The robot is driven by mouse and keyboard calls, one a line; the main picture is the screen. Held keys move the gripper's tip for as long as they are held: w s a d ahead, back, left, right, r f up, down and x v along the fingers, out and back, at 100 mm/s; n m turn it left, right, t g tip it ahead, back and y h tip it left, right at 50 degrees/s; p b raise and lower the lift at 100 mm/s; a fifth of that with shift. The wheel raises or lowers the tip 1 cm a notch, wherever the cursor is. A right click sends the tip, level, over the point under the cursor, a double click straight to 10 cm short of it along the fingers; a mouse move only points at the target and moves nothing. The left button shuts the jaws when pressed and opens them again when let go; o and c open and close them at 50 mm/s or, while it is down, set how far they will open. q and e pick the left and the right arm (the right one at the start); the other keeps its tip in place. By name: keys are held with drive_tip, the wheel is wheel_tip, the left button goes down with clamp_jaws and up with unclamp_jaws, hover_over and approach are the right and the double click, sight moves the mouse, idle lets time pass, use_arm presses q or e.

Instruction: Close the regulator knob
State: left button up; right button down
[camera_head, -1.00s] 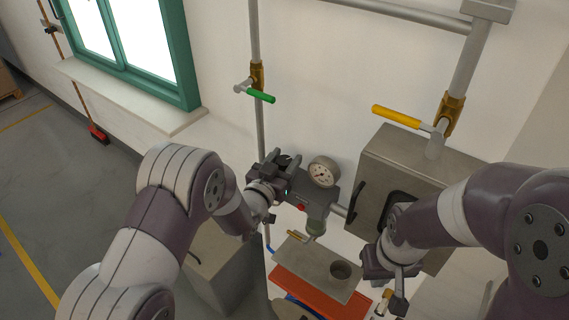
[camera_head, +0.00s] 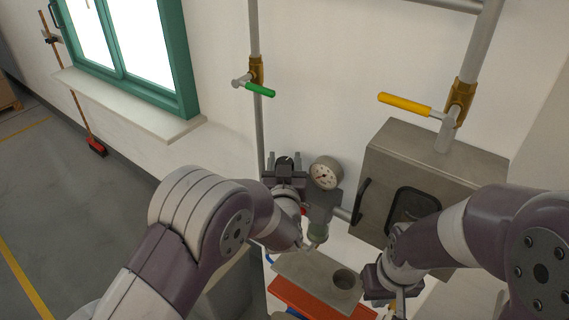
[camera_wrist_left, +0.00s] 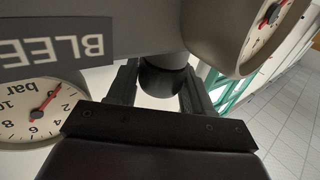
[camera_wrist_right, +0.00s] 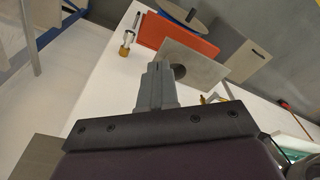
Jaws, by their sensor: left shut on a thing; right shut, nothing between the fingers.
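The regulator (camera_head: 320,205) hangs on the wall pipework, with a round white gauge (camera_head: 325,173) on its top right. Its dark round knob (camera_head: 284,162) is at its left end, partly hidden by my left gripper (camera_head: 286,172). In the left wrist view the black knob (camera_wrist_left: 163,82) sits between the two fingers, which are shut on it. Two gauges (camera_wrist_left: 38,110) and part of an upside-down label (camera_wrist_left: 55,48) reading "BLEE" show there too. My right gripper (camera_wrist_right: 157,85) is shut and empty, above the bench at the lower right of the head view.
A grey metal box (camera_head: 440,155) with a dark window stands right of the regulator. A green-handled valve (camera_head: 259,89) and a yellow-handled valve (camera_head: 405,104) are above. Below are a grey plate (camera_head: 310,278) with a round cup and an orange tray (camera_head: 300,300).

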use_arm(q)
drive_tip(key=o, duration=1)
drive_tip(key=shift+c, duration=0.2)
drive_tip(key=shift+s, duration=0.2)
drive_tip(key=s+b, duration=0.4)
drive_tip(key=s, duration=0.8)
drive_tip(key=shift+s+a, duration=0.15)
drive_tip(key=shift+s, duration=0.1)
